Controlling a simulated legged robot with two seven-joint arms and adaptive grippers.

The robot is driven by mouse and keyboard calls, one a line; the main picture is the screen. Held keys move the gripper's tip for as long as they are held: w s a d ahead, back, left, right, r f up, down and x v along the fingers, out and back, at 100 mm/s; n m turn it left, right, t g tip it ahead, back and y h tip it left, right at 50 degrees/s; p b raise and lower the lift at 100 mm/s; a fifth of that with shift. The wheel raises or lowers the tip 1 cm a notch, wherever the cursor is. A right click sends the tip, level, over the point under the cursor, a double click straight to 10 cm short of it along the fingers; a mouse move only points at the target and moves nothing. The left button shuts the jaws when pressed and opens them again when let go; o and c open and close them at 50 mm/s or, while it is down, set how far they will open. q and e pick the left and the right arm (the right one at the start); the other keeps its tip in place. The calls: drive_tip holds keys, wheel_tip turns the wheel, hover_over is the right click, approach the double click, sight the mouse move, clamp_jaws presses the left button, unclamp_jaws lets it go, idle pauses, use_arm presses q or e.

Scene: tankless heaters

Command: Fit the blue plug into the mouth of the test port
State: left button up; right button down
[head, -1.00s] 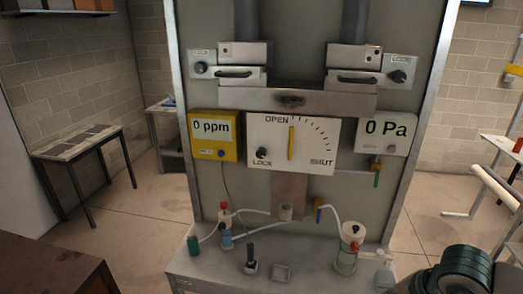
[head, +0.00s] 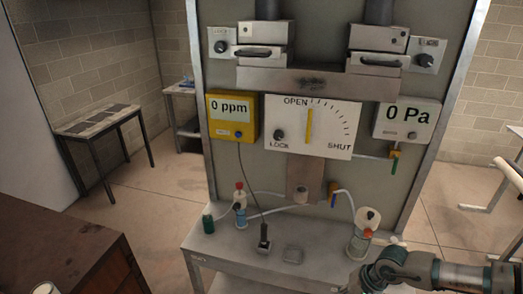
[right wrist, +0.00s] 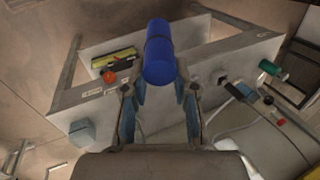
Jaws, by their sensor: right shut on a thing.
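My right gripper (right wrist: 159,88) is shut on the blue plug (right wrist: 160,52), a blue cylinder that sticks out beyond the fingertips in the right wrist view. In the head view my right arm comes in at the lower right, beside the bench; the plug cannot be made out there. A short, pale, open-ended stub (head: 304,195) on the lower middle of the upright panel looks like the test port, though I cannot be sure. The plug is apart from it. My left gripper is not in view.
A blue lever (head: 334,197) and hoses lie near the stub.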

drive_tip(key=w+a+f+n+g, duration=0.15)
drive_tip(key=w+f+n, duration=0.25)
drive_tip(key=f, duration=0.4)
drive_tip(key=s+d+r+m+t, duration=0.1)
drive_tip(key=d+r+m, duration=0.15)
drive_tip(key=d, duration=0.85)
drive_tip(key=s+d+r+m+t, duration=0.1)
drive_tip(key=s+d+r+m, duration=0.15)
drive_tip(key=d, duration=0.95)
drive_tip(key=s+d+f, duration=0.3)
drive_tip(key=s+f, duration=0.1)
drive_tip(key=shift+d+f+m, duration=0.2)
drive_tip(key=shift+d+m, duration=0.05)
drive_tip(key=shift+m, duration=0.15)
drive_tip(key=shift+s+a+f, duration=0.1)
drive_tip(key=shift+a, duration=0.05)
drive_tip(key=shift+a, duration=0.25)
